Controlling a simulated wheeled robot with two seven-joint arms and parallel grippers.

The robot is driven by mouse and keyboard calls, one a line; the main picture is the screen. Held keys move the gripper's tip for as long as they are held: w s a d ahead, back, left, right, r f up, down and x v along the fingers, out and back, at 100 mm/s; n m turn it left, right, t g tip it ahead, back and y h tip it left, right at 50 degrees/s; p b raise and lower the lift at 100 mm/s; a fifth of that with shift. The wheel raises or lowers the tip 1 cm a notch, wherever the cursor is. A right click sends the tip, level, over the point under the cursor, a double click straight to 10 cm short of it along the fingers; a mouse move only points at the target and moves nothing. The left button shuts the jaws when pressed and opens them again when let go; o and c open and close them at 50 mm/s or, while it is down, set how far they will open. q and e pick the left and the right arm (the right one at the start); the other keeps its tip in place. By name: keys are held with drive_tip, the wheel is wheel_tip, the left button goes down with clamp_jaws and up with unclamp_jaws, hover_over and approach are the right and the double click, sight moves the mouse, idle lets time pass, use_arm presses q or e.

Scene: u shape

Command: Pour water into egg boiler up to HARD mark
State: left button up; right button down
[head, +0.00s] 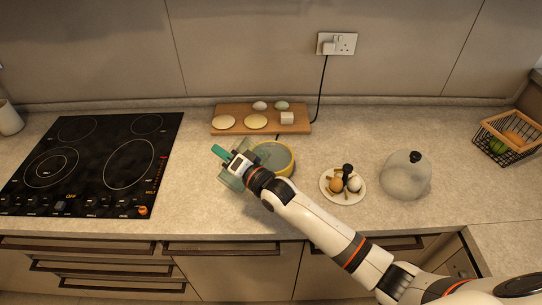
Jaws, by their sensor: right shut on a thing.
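The egg boiler (291,161) is a round yellow-rimmed base with a grey inside, in the middle of the counter. My right gripper (233,162) is just left of it, shut on a clear greenish cup (231,180) with a teal part (219,151) sticking out at the upper left. My gripper and wrist hide much of the cup and the boiler's lower left edge. I cannot tell how much water is in the cup or boiler, and no HARD mark is readable. A clear dome lid (406,177) with a black knob stands at the right. My left gripper is not in view.
A wooden board (235,112) with eggs and pale round items lies behind the boiler. A plate (346,197) with small items is to the right. A black hob (91,165) lies left, a wire basket (506,139) far right. A cable runs to the wall socket (337,44).

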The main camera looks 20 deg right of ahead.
drive_tip(key=shift+w+d+r, duration=0.1)
drive_tip(key=shift+d+r, duration=0.05)
drive_tip(key=shift+r, duration=0.2)
idle(0.4)
drive_tip(key=shift+w+d+r+m, duration=0.1)
drive_tip(key=shift+w+d+m, duration=0.2)
drive_tip(key=shift+m, duration=0.4)
idle(1.8)
